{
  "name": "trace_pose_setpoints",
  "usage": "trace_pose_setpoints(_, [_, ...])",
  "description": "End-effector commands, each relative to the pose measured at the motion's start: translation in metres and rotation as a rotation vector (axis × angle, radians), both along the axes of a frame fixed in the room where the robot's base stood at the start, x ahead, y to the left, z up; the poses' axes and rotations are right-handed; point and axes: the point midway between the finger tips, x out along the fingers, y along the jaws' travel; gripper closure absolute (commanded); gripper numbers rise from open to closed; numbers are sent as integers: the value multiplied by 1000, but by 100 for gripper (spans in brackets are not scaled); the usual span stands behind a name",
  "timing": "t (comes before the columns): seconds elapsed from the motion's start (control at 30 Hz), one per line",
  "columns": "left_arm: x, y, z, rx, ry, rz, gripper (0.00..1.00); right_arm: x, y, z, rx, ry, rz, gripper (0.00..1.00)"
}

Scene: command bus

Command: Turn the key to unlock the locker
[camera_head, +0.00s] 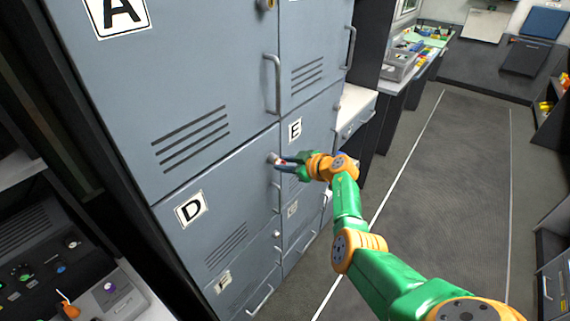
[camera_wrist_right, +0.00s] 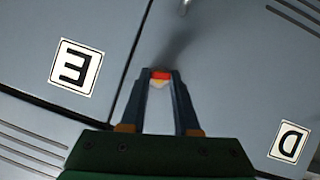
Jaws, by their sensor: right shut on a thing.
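The grey-blue locker (camera_head: 200,70) stands at the left with lettered doors; A, D, E and F labels show. My right gripper (camera_head: 278,162) is at the upper right corner of door D (camera_head: 235,195), near the seam with door E (camera_head: 318,120). In the right wrist view, its fingertips (camera_wrist_right: 160,76) are shut on a small red piece with a pale tip below it, which looks like the key (camera_wrist_right: 160,75). A round metal lock (camera_head: 273,157) shows just beyond the fingertips. The fingers hide most of the key, so I cannot tell its turn angle. My left gripper is out of view.
Door handles (camera_head: 275,85) stick out from the upper doors. A dark control panel (camera_head: 50,265) with knobs is at the lower left. A counter with a grey bin (camera_head: 400,65) is at the back. The floor (camera_head: 440,180) at the right is clear.

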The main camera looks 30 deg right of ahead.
Motion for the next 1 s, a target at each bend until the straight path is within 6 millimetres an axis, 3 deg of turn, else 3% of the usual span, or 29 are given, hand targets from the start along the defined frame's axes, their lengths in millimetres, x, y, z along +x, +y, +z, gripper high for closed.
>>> trace_pose_setpoints(0.1, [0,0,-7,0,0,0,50,1,-3,-1,169,69,0,100])
trace_pose_setpoints(0.2, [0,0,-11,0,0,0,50,1,-2,-1,211,86,1,100])
trace_pose_setpoints(0.7, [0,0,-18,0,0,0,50,2,-3,-1,264,107,1,100])
trace_pose_setpoints(0.73, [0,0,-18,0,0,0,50,2,-3,0,269,110,1,67])
trace_pose_setpoints(0.83, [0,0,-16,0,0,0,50,1,-3,1,268,109,1,40])
trace_pose_setpoints(0.87, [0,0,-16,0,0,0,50,1,-3,1,268,109,1,35])
trace_pose_setpoints(1.0, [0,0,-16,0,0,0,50,1,-2,1,266,110,1,35])
